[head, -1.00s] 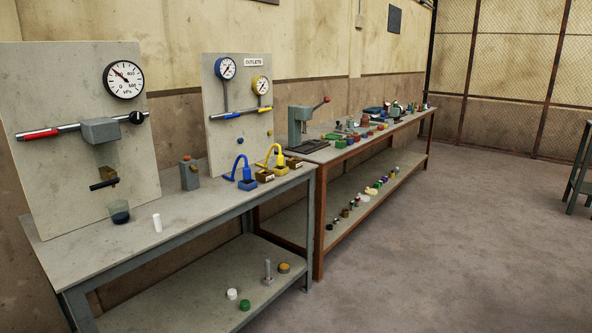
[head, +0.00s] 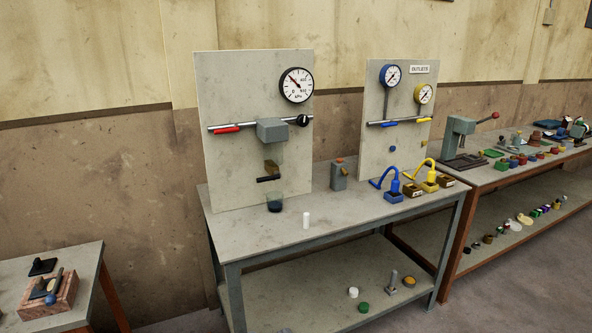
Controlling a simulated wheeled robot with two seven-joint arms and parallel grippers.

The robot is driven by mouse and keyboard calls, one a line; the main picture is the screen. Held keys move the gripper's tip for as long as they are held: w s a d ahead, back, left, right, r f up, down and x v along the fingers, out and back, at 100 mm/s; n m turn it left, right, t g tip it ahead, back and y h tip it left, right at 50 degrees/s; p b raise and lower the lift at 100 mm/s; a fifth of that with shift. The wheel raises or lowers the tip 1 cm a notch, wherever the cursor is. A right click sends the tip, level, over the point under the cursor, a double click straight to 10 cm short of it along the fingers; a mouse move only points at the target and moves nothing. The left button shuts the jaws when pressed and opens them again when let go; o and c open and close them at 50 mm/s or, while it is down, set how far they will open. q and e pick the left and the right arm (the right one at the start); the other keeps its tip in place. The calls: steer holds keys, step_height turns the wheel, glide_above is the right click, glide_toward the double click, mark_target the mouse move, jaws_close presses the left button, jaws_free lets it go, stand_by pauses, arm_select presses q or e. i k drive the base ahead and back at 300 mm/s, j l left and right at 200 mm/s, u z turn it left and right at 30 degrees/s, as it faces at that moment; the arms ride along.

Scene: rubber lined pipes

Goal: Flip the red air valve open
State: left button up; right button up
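The red valve handle (head: 227,130) is on the left part of a horizontal metal pipe (head: 252,127) on the left upright panel (head: 222,85). The handle lies along the pipe. A grey block (head: 272,130) sits on the pipe right of it, and a black knob (head: 303,120) is at the pipe's right end. A round white gauge (head: 297,85) is above the pipe. Neither of my grippers shows in the head view.
The workbench (head: 250,235) below holds a dark cup (head: 274,202), a white cylinder (head: 306,220) and a grey box (head: 338,177). A second panel (head: 400,147) has blue and yellow handles. A lower table (head: 75,255) stands at left. Open floor shows at bottom right.

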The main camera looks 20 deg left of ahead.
mark_target(236, 128)
steer(key=i+j+u, duration=0.3)
steer(key=j, duration=0.3)
steer(key=i+j+u, duration=0.35)
steer(key=i+j, duration=0.05)
steer(key=j, duration=0.1)
